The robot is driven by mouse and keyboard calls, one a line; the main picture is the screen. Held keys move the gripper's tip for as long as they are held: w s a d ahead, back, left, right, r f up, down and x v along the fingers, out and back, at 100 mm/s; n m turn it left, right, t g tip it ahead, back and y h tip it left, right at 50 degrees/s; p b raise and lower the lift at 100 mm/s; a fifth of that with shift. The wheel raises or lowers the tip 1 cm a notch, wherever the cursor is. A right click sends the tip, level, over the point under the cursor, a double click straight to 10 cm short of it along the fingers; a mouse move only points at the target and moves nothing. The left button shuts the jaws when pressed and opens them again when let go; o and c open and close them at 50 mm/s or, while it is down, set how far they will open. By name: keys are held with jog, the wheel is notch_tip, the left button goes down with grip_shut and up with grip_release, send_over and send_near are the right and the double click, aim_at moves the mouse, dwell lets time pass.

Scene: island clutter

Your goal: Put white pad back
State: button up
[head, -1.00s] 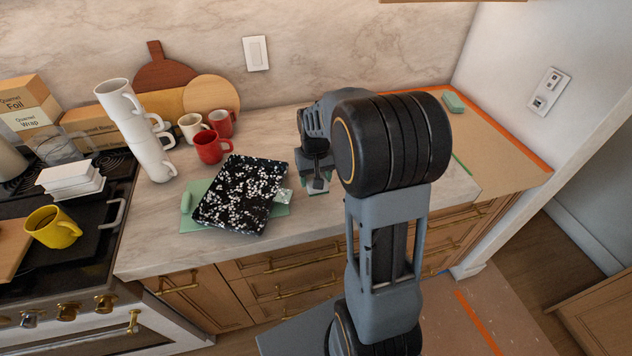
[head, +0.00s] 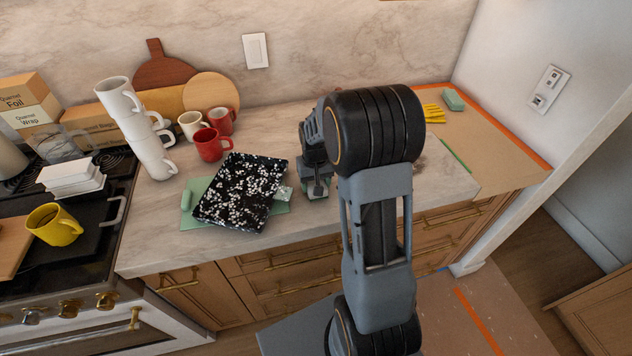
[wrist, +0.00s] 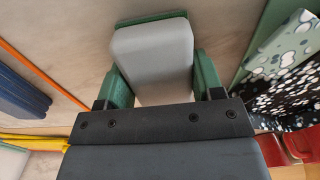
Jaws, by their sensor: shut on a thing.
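The white pad (wrist: 153,58) is between the green fingers of my gripper (wrist: 163,80) in the wrist view. It is a pale block with rounded corners and a green strip along its far edge. The fingers are shut on its two sides. In the head view my gripper (head: 316,190) points down low over the countertop, just right of the black-and-white speckled item. There the pad is mostly hidden, and I cannot tell whether it touches the counter.
The speckled item (head: 240,190) lies on a green board (head: 197,215). Red mugs (head: 211,146) and a leaning stack of white mugs (head: 150,150) stand behind it. A yellow item (head: 434,113) and a green block (head: 453,100) lie on the orange-edged area at right.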

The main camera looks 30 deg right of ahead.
jog(key=o, duration=0.8)
jog(key=shift+o, duration=0.2)
notch_tip(320, 180, up, 11)
jog(key=shift+f, duration=0.2)
jog(key=s+a+r+n+t, duration=0.1)
jog(key=s+a, duration=0.3)
jog(key=s, duration=0.4)
jog(key=s+a+r+n+t, duration=0.1)
jog(key=s+a+r+t, duration=0.2)
jog(key=s+a, duration=0.2)
jog(key=shift+s, duration=1.5)
